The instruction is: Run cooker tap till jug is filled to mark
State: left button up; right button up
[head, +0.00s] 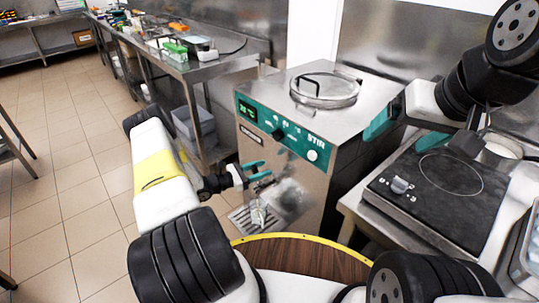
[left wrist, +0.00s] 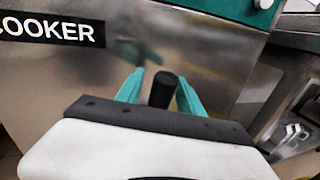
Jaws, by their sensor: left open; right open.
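The steel cooker (head: 325,185) has a teal control panel and stands in the middle of the head view. A clear jug (head: 258,213) stands on the drip tray (head: 240,220) low at its front; its fill level and mark are too small to read. My left gripper (head: 259,171) is open in front of the cooker, above the jug. In the left wrist view, a black tap handle (left wrist: 163,90) shows between its open teal fingers (left wrist: 160,92); contact cannot be told. The spout is not clear. My right gripper (head: 380,120) is open and empty beside the cooker's right side.
A black hob (head: 435,190) with a knob sits on a steel counter to the right. A pot (head: 502,150) is behind it, partly hidden. A round lid (head: 325,90) tops the cooker. A wooden round surface with yellow edge (head: 300,255) is in front.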

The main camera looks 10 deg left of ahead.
pick_arm(q)
jog(key=shift+c, duration=0.3)
grip_shut()
dwell(1.1)
